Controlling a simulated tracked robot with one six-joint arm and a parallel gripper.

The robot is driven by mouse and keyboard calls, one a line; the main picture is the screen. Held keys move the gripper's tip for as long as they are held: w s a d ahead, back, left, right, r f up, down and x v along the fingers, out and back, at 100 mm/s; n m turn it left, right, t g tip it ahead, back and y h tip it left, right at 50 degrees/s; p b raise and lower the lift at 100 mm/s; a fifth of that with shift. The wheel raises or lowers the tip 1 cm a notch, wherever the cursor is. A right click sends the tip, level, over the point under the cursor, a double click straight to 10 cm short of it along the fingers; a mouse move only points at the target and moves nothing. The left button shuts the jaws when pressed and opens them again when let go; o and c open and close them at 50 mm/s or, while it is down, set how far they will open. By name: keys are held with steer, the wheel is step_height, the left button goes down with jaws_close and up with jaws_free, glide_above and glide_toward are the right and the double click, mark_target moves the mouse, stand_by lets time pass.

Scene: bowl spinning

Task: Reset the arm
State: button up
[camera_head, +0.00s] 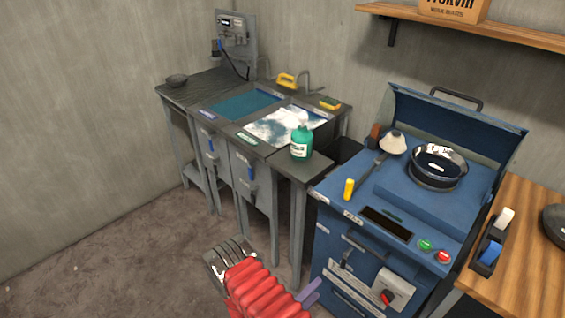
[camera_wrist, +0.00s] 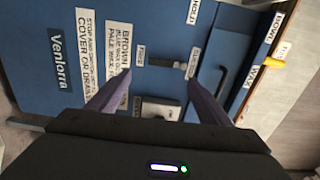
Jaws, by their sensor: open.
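My gripper (camera_wrist: 160,76) is open and empty in the wrist view. Its two purple fingers stand apart in front of the labelled blue front of the machine (camera_wrist: 60,60). I cannot tell how far the fingertips are from that front. In the head view my red arm reaches in from the bottom edge, left of the blue machine (camera_head: 335,240), with a purple finger partly showing. The rest of the gripper is hidden there. A dark shiny bowl (camera_head: 437,168) sits on top of the machine, below its raised lid (camera_head: 440,128).
A yellow-handled tool (camera_head: 349,188) and a white-headed tool (camera_head: 392,143) lie on the machine top. Left stands a grey sink bench (camera_head: 265,150) with a green bottle (camera_head: 301,143). A wooden table (camera_head: 525,255) is at right. The carpet (camera_head: 120,250) at left is clear.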

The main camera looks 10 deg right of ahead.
steer(key=s+d+m+g+h, duration=0.1)
steer(key=s+d+m+g, duration=0.35)
steer(key=s+m, duration=0.25)
steer(key=s+a+r+m+g+y, duration=0.15)
steer(key=s+r+m+g, duration=0.35)
steer(key=r+m+g, duration=0.7)
steer(key=s+a+r+m+t+y, duration=0.15)
steer(key=a+r+m+y, duration=0.35)
steer(key=r+m, duration=0.5)
steer(key=s+a+r+m+t+y, duration=0.1)
steer(key=a+r+m+t+y, duration=0.2)
steer(key=r+m+y, duration=0.55)
step_height(320, 180, up, 20)
steer(key=s+d+m+t, duration=0.2)
steer(key=m+t, duration=0.4)
steer(key=shift+d+t, duration=0.25)
steer(key=shift+t, duration=0.15)
